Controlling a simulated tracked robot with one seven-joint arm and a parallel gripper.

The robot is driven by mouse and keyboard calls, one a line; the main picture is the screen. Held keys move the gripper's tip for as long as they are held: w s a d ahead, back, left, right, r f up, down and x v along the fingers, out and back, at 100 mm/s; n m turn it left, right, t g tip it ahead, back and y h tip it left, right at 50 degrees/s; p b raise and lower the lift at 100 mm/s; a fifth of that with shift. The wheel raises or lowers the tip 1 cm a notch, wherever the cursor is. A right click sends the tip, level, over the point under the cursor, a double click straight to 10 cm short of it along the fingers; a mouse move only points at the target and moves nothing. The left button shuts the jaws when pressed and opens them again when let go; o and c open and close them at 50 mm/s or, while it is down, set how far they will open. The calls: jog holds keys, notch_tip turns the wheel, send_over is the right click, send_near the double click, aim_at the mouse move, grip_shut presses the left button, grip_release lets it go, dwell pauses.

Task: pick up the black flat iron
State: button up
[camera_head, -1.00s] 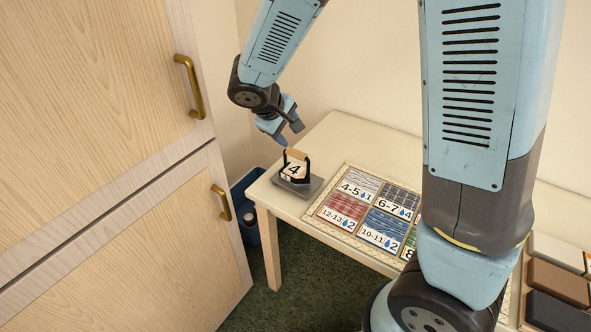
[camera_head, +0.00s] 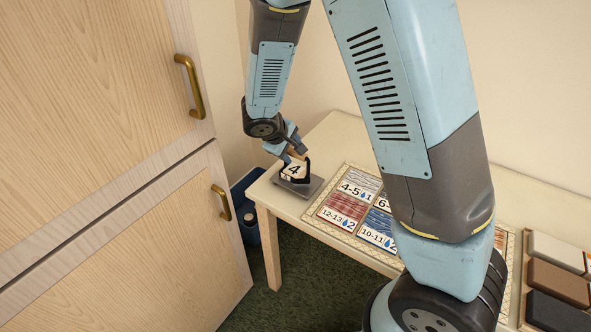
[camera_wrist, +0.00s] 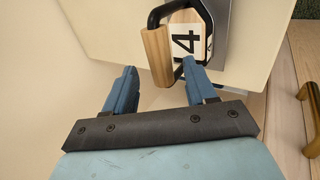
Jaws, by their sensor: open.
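The black flat iron (camera_head: 308,171) has a wooden handle and a white label with a 4. It stands on a grey metal plate (camera_head: 300,189) at the left end of the pale table. My gripper (camera_head: 297,156) is open just above the iron, at its handle. My gripper hides part of the handle in the head view.
A board of numbered cards (camera_head: 343,209) lies right of the iron. Dark and brown blocks (camera_head: 557,283) are at the far right. A cabinet with brass handles (camera_head: 222,204) stands close on the left. A blue bin (camera_head: 247,226) is beside the table (camera_head: 271,195).

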aim_at(297, 166)
jog(key=x, duration=0.3)
jog(key=shift+s+d+f, duration=0.2)
jog(key=shift+s+d, duration=0.05)
jog(key=shift+x, duration=0.85)
jog(key=shift+c, duration=0.2)
jog(key=shift+a, duration=0.1)
grip_shut()
